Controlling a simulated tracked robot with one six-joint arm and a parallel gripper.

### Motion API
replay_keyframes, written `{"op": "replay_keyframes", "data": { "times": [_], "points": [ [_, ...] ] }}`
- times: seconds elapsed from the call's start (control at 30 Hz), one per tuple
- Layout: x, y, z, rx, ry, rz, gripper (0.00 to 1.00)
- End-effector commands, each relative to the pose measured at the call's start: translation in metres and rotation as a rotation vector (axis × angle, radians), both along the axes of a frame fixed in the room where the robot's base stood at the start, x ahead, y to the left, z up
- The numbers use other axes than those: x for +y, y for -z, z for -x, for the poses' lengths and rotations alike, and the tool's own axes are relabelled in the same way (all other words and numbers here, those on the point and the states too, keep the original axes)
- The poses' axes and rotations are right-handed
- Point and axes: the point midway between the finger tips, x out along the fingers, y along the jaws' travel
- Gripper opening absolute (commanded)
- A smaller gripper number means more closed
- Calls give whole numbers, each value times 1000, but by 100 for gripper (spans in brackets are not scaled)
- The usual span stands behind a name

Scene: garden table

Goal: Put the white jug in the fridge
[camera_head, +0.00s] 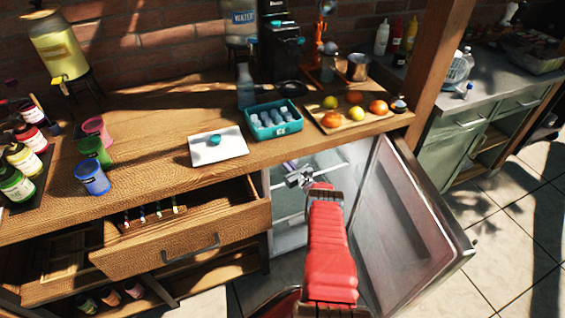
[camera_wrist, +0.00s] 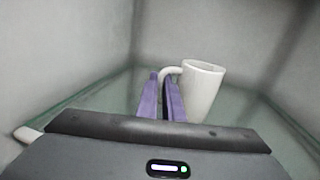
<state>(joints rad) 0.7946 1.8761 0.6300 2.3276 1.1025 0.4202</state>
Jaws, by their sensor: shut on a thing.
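The white jug (camera_wrist: 204,88) stands upright in the wrist view, its handle on the left between my fingertips. My gripper (camera_wrist: 163,78), with purple fingers, is shut on that handle. A greenish glass shelf (camera_wrist: 100,110) lies below; I cannot tell whether the jug's base touches it. In the head view the fridge (camera_head: 288,238) is under the counter, its door (camera_head: 405,225) open to the right. My red arm reaches in, and my gripper (camera_head: 291,165) is inside near the top. The jug cannot be made out in the head view.
Pale fridge walls (camera_wrist: 50,60) close in on both sides. The wooden counter (camera_head: 160,125) overhangs the opening and holds a teal crate (camera_head: 273,120), a fruit board (camera_head: 350,118) and a white board (camera_head: 218,150). An open drawer (camera_head: 190,245) juts out left of the fridge.

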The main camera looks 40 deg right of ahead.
Motion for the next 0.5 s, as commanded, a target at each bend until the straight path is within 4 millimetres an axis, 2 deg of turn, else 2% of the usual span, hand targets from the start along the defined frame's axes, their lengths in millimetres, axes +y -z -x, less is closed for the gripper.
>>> {"op": "replay_keyframes", "data": {
  "times": [0.3, 0.5],
  "points": [
    [0, 1, 0, 1, 0, -1, 26],
    [0, 1, 1, 1, 1, 0, 26]
  ]
}}
